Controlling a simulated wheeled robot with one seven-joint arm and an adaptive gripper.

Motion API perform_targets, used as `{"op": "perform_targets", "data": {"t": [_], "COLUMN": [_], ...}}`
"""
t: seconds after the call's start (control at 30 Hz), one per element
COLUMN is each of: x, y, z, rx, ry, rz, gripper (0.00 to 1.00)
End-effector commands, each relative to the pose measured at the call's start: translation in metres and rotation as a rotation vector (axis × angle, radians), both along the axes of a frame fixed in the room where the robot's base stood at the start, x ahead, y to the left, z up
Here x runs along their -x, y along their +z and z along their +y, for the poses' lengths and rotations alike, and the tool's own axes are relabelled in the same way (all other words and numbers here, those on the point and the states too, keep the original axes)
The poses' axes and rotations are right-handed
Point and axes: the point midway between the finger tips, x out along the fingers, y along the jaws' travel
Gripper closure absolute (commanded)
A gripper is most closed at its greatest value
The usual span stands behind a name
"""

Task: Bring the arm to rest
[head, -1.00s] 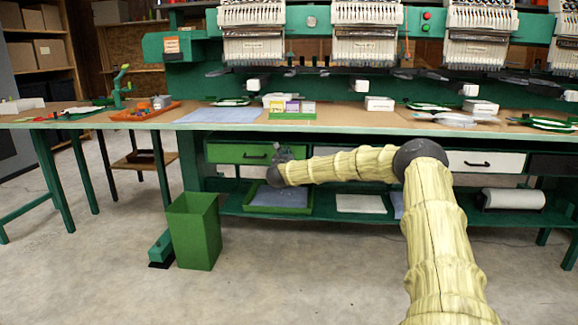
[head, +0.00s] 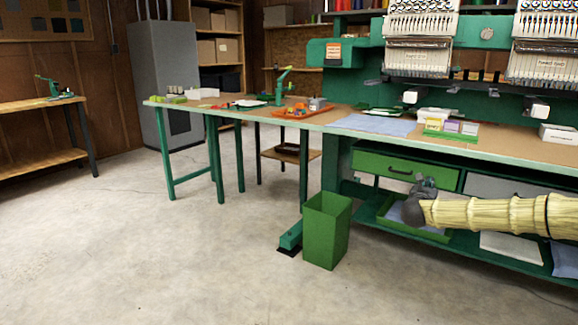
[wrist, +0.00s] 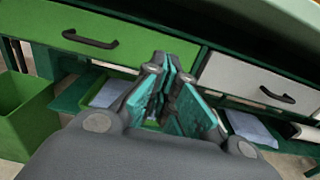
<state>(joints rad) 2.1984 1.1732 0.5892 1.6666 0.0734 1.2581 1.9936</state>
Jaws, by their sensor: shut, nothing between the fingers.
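My arm (head: 490,215) comes in from the right edge in the head view, roughly level, in front of the long table's underside. My gripper (head: 425,186) is at its left end, in front of the green drawer and above the green tray on the lower shelf. In the wrist view my gripper (wrist: 168,75) points towards the drawer fronts. Its teal-padded fingers are together with nothing between them.
A green drawer (head: 407,170) and a pale drawer (head: 490,187) are closed under the table. A green bin (head: 327,230) stands on the floor left of my gripper. An embroidery machine (head: 420,57) stands on the table (head: 490,149). The floor at left is clear.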

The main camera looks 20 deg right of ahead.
Motion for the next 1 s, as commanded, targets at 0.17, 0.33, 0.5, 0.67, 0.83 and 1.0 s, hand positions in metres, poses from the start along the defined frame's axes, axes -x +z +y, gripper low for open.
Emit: {"op": "perform_targets", "data": {"t": [0.17,0.33,0.5,0.67,0.83,1.0], "x": [-0.007,-0.027,-0.037,-0.031,-0.009,0.030], "y": [-0.010,-0.045,-0.097,-0.153,-0.214,-0.275], "z": [0.018,0.087,0.170,0.244,0.318,0.384], "rx": [0.029,0.145,0.309,0.473,0.665,0.871], "ry": [0.035,0.166,0.335,0.500,0.683,0.877], "rz": [0.049,0.224,0.447,0.647,0.845,1.027], "gripper": [1.00,1.00,1.00,1.00,1.00,1.00]}}
